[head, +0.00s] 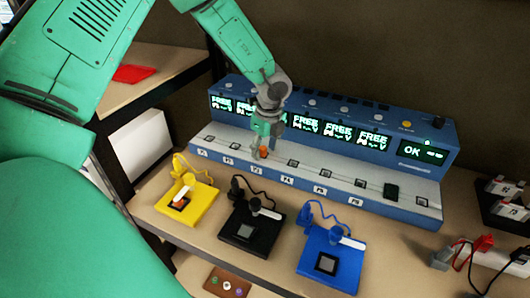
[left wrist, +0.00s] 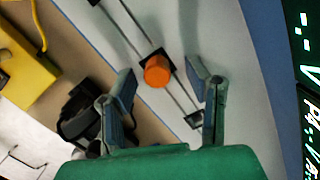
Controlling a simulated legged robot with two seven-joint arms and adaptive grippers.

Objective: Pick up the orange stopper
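The orange stopper (left wrist: 157,71) sits on a dark square slot in the pale top of the blue freeze dryer (head: 375,200). In the head view the stopper (head: 263,152) shows just below my left gripper (head: 268,135). In the left wrist view my left gripper (left wrist: 163,85) has its two fingers spread apart, with the stopper between and a little beyond the fingertips. The fingers do not appear to touch it. My right gripper is not in view.
Yellow (head: 188,203), black (head: 249,228) and blue (head: 331,260) devices with cables stand on the table in front of the dryer. Clips and wires (head: 480,248) lie at the right.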

